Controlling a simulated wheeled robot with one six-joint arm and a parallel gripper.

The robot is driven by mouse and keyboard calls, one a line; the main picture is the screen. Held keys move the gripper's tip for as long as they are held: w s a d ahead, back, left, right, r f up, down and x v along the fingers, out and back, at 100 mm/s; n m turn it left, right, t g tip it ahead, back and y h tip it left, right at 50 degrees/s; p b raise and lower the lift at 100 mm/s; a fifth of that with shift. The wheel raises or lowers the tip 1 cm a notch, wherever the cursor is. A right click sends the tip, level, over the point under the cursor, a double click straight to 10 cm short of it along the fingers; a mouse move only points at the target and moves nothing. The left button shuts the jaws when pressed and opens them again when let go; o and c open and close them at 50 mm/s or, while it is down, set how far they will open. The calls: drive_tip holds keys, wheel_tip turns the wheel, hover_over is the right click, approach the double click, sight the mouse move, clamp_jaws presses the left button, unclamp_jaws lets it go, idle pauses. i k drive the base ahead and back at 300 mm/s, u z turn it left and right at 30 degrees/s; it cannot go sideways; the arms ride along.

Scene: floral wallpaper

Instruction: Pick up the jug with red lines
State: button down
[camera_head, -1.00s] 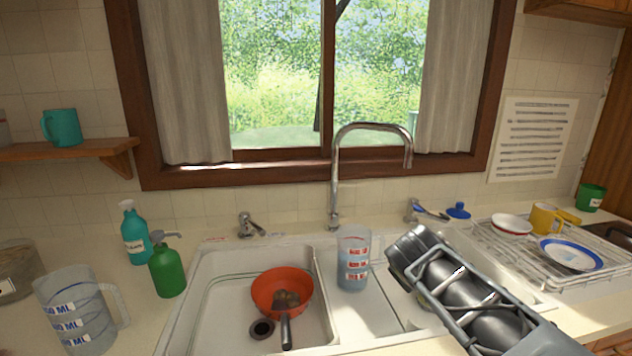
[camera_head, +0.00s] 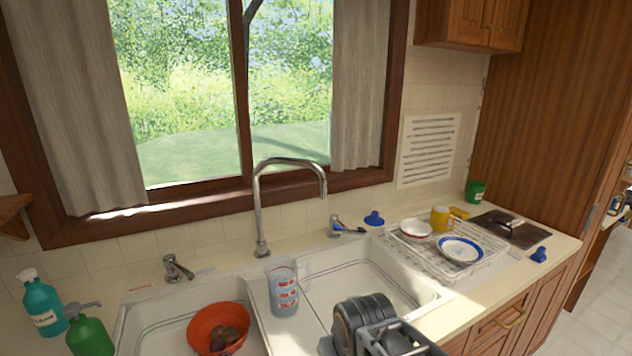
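The jug with red lines (camera_head: 284,292) is clear, with red and white markings on its side. It stands upright on the divider between the two sink basins, in front of the tap. My gripper (camera_head: 352,322) is dark grey and shows at the bottom of the view, to the right of and nearer than the jug. A gap shows between them in the picture. Its fingertips are not clear, so I cannot tell if it is open or shut. Nothing visible is held in it.
A tall curved tap (camera_head: 259,205) rises behind the jug. An orange bowl (camera_head: 205,325) with round brown items sits in the left basin. Soap bottles (camera_head: 42,303) stand at the left. A dish rack (camera_head: 425,262) with dishes is at the right. The right basin (camera_head: 340,275) looks empty.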

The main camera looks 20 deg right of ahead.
sight(280, 271)
drive_tip(key=u, duration=0.55)
drive_tip(key=k, duration=1.25)
drive_tip(key=u, duration=1.1)
drive_tip(key=i, duration=1.25)
drive_tip(key=z, duration=0.6)
